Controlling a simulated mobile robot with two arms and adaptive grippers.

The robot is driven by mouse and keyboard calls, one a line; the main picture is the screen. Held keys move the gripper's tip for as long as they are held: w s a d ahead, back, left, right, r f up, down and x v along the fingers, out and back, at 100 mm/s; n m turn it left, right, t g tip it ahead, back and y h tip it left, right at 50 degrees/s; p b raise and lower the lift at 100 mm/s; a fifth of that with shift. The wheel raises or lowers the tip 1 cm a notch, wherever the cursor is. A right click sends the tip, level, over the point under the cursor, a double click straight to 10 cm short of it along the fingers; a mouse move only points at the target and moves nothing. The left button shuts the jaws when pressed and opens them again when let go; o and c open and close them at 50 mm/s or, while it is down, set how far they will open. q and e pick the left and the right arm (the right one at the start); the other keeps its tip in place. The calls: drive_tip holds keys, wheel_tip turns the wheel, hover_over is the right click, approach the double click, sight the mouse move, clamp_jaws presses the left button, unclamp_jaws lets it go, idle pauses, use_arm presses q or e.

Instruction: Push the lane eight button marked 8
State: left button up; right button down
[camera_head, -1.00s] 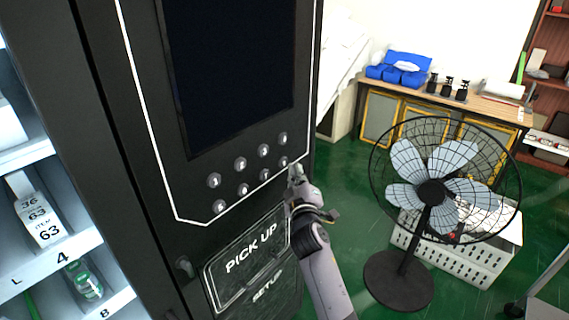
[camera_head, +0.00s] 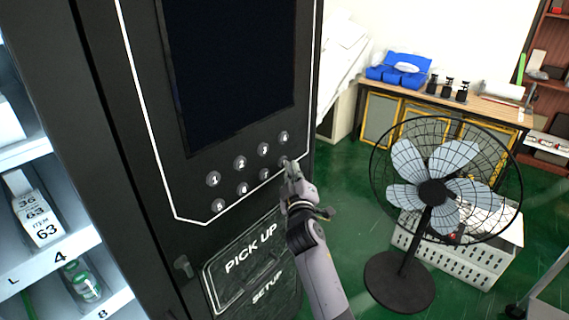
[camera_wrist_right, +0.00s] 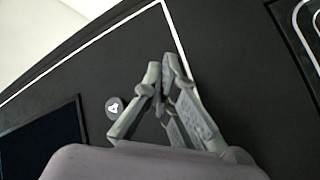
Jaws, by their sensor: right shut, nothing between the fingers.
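The black vending machine's front panel (camera_head: 150,120) carries two rows of round grey numbered buttons. The end of the lower row, where the lane eight button sits, is mostly covered by my right gripper's fingertips, and its number cannot be read. My right gripper (camera_head: 288,165) is shut and empty, its tips at or very near that spot; contact cannot be told. In the right wrist view the shut fingers (camera_wrist_right: 163,75) point at the panel beside one visible button (camera_wrist_right: 113,107), which looks marked 4. My left gripper is not in view.
A dark screen (camera_head: 230,70) is above the buttons, and the PICK UP flap (camera_head: 250,260) below. A black fan (camera_head: 432,195) stands right of my arm, by a white crate (camera_head: 470,262). A desk (camera_head: 400,90) is behind. Green floor lies between machine and fan.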

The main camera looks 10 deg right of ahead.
drive_tip(key=shift+w+a, duration=0.15)
drive_tip(key=shift+w, duration=0.05)
drive_tip(key=shift+s+r, duration=0.1)
idle(0.4)
drive_tip(key=shift+s+d+p, duration=0.35)
drive_tip(key=shift+s+d, duration=0.15)
drive_tip(key=shift+s, duration=0.1)
drive_tip(key=s+d+p, duration=0.1)
drive_tip(key=s, duration=0.1)
drive_tip(key=s+d+p, duration=0.1)
drive_tip(key=s+d, duration=0.1)
drive_tip(key=shift+p, duration=0.35)
idle(0.5)
